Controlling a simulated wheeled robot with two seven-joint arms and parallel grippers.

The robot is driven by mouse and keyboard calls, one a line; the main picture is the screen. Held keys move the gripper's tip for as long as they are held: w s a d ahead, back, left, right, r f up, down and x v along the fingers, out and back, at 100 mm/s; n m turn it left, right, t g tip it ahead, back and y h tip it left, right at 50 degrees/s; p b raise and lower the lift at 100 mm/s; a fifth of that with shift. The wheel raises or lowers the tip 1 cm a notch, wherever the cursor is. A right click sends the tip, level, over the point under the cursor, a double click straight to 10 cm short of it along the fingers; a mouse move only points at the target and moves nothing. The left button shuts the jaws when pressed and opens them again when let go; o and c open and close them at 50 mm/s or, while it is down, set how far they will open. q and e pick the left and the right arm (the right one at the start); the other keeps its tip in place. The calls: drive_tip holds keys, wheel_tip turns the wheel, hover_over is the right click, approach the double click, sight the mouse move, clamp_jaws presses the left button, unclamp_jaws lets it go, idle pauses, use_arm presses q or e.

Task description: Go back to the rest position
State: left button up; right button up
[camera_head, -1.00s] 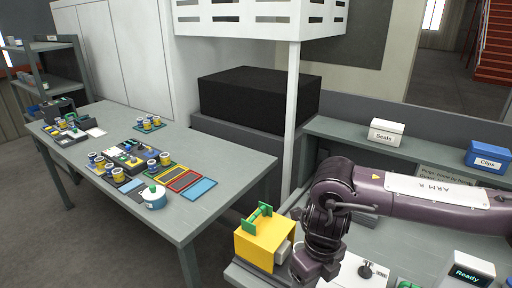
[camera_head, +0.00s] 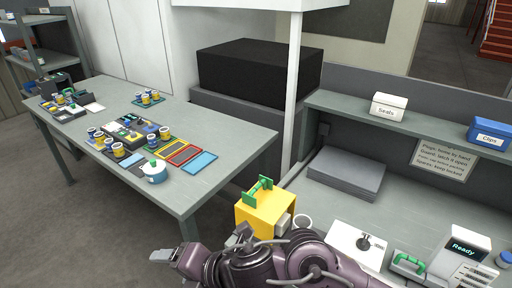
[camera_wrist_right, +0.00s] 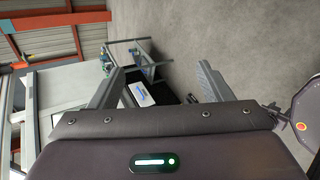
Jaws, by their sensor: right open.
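My right arm shows at the bottom of the head view, folded low in front of the near bench. Its gripper (camera_head: 205,247) points left over the floor, beside the yellow box (camera_head: 266,213) with the green handle. In the right wrist view the two fingers (camera_wrist_right: 155,85) stand wide apart with nothing between them. Beyond them are grey floor and, farther off, a bench with small items. My left gripper is not in the head view.
The near bench (camera_head: 405,222) carries a Ready display unit (camera_head: 463,250), a stack of grey sheets (camera_head: 346,174) and a shelf with Seals (camera_head: 389,107) and Clips (camera_head: 489,133) boxes. A white post (camera_head: 290,110) rises behind.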

drive_tip(key=w+d+f+m+t+h, duration=0.1)
drive_tip(key=w+d+m+t+h, duration=0.15)
drive_tip(key=d+m, duration=0.65)
drive_tip(key=w+d+m+t+h, duration=0.25)
drive_tip(key=d+m, duration=0.35)
drive_tip(key=m, duration=0.4)
drive_tip(key=s+d+f+m+g+h, duration=0.3)
drive_tip(key=s+d+f+m, duration=0.3)
drive_tip(key=d, duration=0.4)
drive_tip(key=s+d+f+m+g+h, duration=0.3)
drive_tip(key=s+d+f+m, duration=0.25)
drive_tip(key=d, duration=0.35)
drive_tip(key=s+f+g+b, duration=0.1)
drive_tip(key=s+f+b, duration=0.15)
drive_tip(key=f, duration=3.15)
drive_tip(key=s+d+f, duration=0.2)
drive_tip(key=s+f, duration=0.6)
drive_tip(key=s, duration=0.1)
drive_tip(key=s+d+f+g, duration=0.1)
drive_tip(key=s+d+f, duration=0.1)
drive_tip(key=s+f, duration=0.7)
drive_tip(key=shift+s+f+b, duration=0.2)
drive_tip(key=shift+s+b, duration=0.15)
drive_tip(key=shift+s, duration=0.25)
drive_tip(key=shift+m, duration=0.25)
